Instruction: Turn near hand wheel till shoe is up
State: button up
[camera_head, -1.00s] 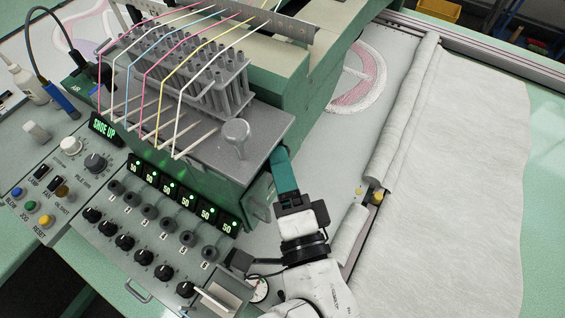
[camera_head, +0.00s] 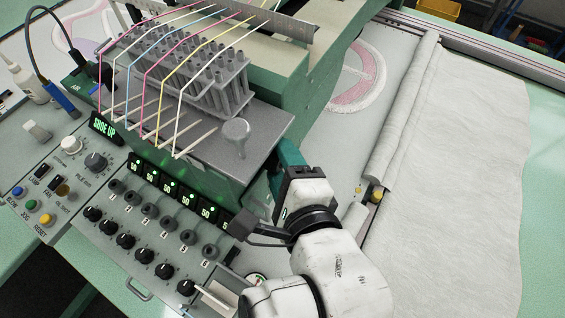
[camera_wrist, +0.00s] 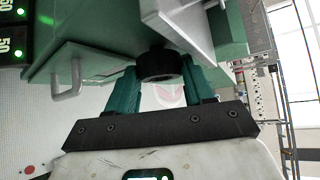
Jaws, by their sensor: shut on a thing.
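My gripper (camera_head: 287,160) is at the right side of the green tufting head (camera_head: 262,190), partly hidden by its edge and by my own wrist. In the wrist view its two teal fingers (camera_wrist: 161,72) stand on either side of a short, round black knob (camera_wrist: 160,64) under the head, and are shut on it. This black knob may be part of the near hand wheel; I cannot see a whole wheel. The knob does not show in the head view. The shoe itself is not visible. A small display (camera_head: 105,127) at the head's left reads "SHOE UP" in green.
A grey knob (camera_head: 235,137) stands on the head's top plate, beside a rack of tubes (camera_head: 200,80) with coloured yarns. A panel of black knobs (camera_head: 140,248) and lit displays lies in front. A white cloth roll (camera_head: 400,110) lies to the right. A metal handle (camera_wrist: 68,78) is left of my fingers.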

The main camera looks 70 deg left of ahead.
dwell(0.4)
jog(key=o, duration=1)
jog(key=shift+c, duration=0.2)
jog(key=shift+o, duration=0.4)
jog(key=shift+r, duration=0.2)
